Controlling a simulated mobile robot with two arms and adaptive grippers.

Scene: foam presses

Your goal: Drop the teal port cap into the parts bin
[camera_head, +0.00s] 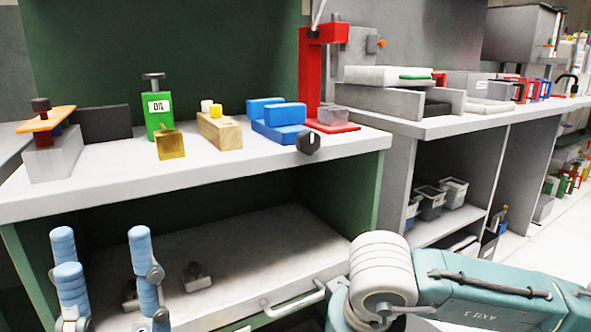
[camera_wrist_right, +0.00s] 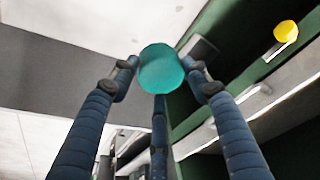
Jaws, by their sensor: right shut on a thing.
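The teal port cap (camera_wrist_right: 161,69) shows in the right wrist view as a rounded teal piece held at the fingertips of my right gripper (camera_wrist_right: 160,75). The fingers are shut on it from both sides, with a third finger below. The cap and right gripper do not show in the head view. My left gripper (camera_head: 108,270) is at the lower left of the head view, blue fingers spread and nothing between them. Small grey bins (camera_head: 431,203) stand on the lower shelf at right; I cannot tell which container is the parts bin.
A drawer handle (camera_head: 293,299) sticks out below.

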